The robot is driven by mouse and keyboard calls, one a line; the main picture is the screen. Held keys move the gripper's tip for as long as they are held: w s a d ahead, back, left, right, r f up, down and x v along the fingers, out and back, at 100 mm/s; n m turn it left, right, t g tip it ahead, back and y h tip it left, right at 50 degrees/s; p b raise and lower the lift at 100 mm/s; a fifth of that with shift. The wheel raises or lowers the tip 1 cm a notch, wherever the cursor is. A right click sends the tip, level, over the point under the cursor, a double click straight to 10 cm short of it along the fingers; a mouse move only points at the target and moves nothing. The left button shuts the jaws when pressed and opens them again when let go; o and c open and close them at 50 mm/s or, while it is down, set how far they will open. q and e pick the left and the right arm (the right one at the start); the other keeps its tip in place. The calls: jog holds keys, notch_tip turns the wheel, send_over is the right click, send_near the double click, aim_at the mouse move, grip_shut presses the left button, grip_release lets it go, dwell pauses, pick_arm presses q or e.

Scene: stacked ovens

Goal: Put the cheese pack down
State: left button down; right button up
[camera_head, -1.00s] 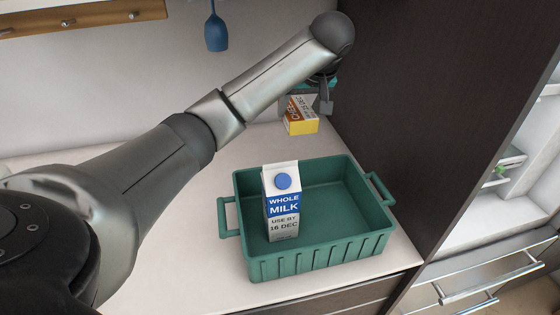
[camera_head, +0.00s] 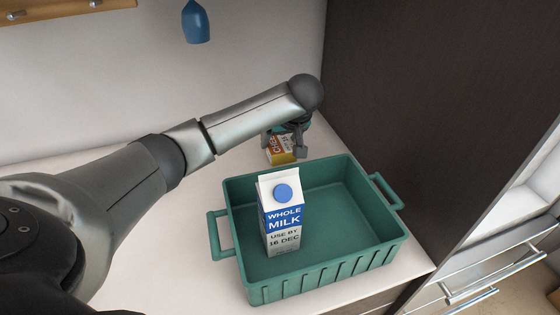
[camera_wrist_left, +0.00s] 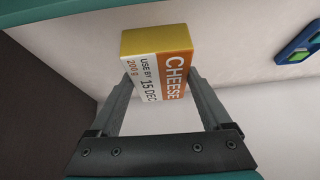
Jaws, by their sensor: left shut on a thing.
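The cheese pack (camera_head: 280,149) is a small yellow, white and orange box. In the head view it is behind the green crate, partly hidden by my left gripper (camera_head: 286,143). In the left wrist view the cheese pack (camera_wrist_left: 157,66) sits between the two fingers of my left gripper (camera_wrist_left: 160,85), which is shut on it. I cannot tell whether the pack touches the counter. My right gripper is not in view.
A green crate (camera_head: 330,262) with side handles stands on the white counter (camera_head: 180,262). A milk carton (camera_head: 283,222) stands upright in its left part; its right part is empty. A dark panel (camera_head: 420,110) rises on the right. A blue utensil (camera_head: 196,24) hangs on the wall.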

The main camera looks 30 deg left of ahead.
pick_arm(q)
notch_tip(320, 180, down, 6)
jog(key=shift+f+b, duration=0.1)
jog(key=shift+b, duration=0.4)
jog(key=shift+c, duration=1.2)
grip_release()
jog(key=shift+o, duration=1.2)
